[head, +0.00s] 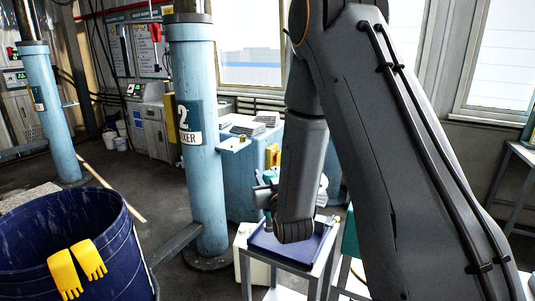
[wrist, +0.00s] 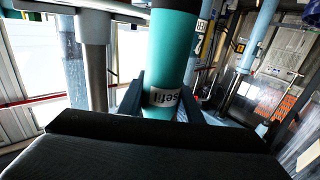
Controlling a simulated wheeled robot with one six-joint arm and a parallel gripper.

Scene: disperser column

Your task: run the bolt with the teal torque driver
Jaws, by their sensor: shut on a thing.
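The teal torque driver (wrist: 172,50) stands between the two dark fingers of my gripper (wrist: 160,103) in the wrist view. The gripper is shut on its teal body, just by a white label with dark lettering. The driver's lower end is hidden behind my gripper's dark housing, and its top runs out of the picture. In the head view my gripper (head: 268,197) is over the small stand's blue tray, partly hidden by my arm. I cannot make out a bolt for certain. A tiny yellowish thing (head: 241,138) sits on a small bracket beside the numbered column.
A light-blue column (head: 199,110) marked 2 stands left of my arm. A dark blue drum (head: 95,235) with yellow gloves (head: 76,266) on its rim is at the lower left. The blue tray (head: 310,252) tops a grey stand. Floor shows between drum and column.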

